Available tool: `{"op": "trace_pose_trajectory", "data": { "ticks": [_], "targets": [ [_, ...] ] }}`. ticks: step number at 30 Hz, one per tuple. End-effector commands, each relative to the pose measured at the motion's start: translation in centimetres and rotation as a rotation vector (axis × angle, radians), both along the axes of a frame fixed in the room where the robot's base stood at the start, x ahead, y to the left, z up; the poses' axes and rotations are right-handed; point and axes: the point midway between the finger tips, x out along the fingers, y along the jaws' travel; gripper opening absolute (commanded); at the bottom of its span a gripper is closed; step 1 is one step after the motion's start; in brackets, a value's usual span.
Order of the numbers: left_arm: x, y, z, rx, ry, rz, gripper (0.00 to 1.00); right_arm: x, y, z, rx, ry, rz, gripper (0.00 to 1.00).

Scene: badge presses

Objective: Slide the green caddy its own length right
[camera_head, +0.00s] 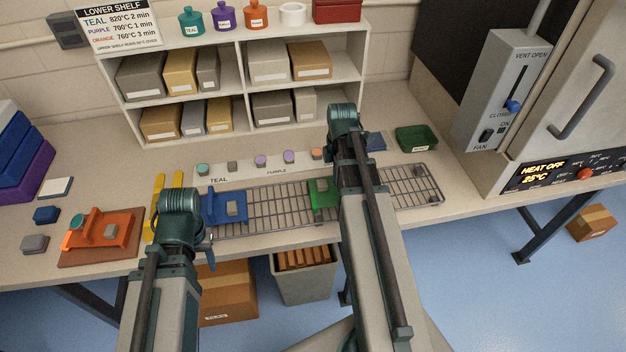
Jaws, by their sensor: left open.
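The green caddy (313,205) sits on the wire rack (270,207) with a grey block (321,185) on it. My right arm crosses in front and hides its right part. My left gripper (181,213) is at the left, beside the rack's left end and well apart from the green caddy. It is open; its fingertips are hard to make out. My right gripper is hidden behind its own arm.
A blue caddy (234,207) sits on the rack left of the green one. Rack to the right (412,190) of my right arm looks bare. An orange caddy (95,232) and yellow bars (158,188) are at the left. A dark green tray (417,137) stands behind the rack.

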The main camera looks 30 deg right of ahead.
Motion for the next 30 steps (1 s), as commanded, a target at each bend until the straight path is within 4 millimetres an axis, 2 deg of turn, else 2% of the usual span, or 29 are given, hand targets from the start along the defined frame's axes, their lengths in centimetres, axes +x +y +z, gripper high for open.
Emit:
{"op": "trace_pose_trajectory", "data": {
  "ticks": [4,18,23,29,30],
  "targets": [
    [0.0,0.0,0.0,0.000,0.000,0.000,0.50,-0.4,-1.4,0.0,0.000,0.000,-0.001,0.00],
    [0.0,0.0,0.0,0.000,0.000,0.000,0.50,-0.4,-1.3,0.0,0.000,0.000,0.001,0.00],
    [0.0,0.0,0.0,0.000,0.000,0.000,0.50,-0.1,-0.3,0.0,0.000,0.000,0.001,0.00],
    [0.0,0.0,0.0,0.000,0.000,0.000,0.50,0.7,2.4,0.0,0.000,0.000,0.001,0.00],
    [0.0,0.0,0.8,0.000,0.000,0.000,0.50,0.7,2.6,0.8,-0.001,0.000,-0.002,0.00]
  ]
}}
